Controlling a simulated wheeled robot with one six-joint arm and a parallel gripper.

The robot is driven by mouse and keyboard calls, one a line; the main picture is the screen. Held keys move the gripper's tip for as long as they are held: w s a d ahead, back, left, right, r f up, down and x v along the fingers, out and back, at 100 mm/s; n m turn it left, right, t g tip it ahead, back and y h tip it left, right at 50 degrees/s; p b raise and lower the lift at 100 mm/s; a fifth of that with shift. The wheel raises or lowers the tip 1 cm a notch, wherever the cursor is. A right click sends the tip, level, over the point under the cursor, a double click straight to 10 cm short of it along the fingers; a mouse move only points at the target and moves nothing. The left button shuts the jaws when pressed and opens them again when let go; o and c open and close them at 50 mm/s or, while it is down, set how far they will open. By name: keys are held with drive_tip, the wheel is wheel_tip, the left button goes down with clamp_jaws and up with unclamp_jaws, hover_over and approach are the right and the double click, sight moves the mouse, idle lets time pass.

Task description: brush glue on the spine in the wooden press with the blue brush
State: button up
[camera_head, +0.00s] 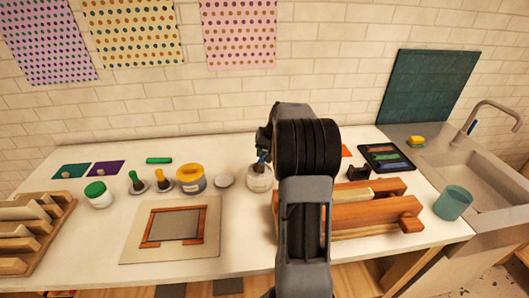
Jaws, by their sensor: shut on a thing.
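My gripper (263,143) is at the middle of the worktop, partly hidden behind my own arm. It is shut on the blue brush (261,157), of which only a small blue part shows. The brush is at the mouth of a whitish glass jar (260,180); I cannot tell how deep its tip reaches. The wooden press (350,213) lies to the right of my arm, its left part hidden behind the arm. A pale strip (386,187) shows between its beams, perhaps the spine.
A board with a framed panel (128,248) lies in front. A teal cup (453,203) stands right of the press, near the sink (490,170).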

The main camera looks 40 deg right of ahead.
drive_tip(key=shift+f+b, duration=0.35)
drive_tip(key=shift+f, duration=0.1)
idle(1.2)
drive_tip(key=shift+r+p, duration=2.5)
drive_tip(key=shift+r, duration=1.05)
drive_tip(key=shift+s, duration=0.1)
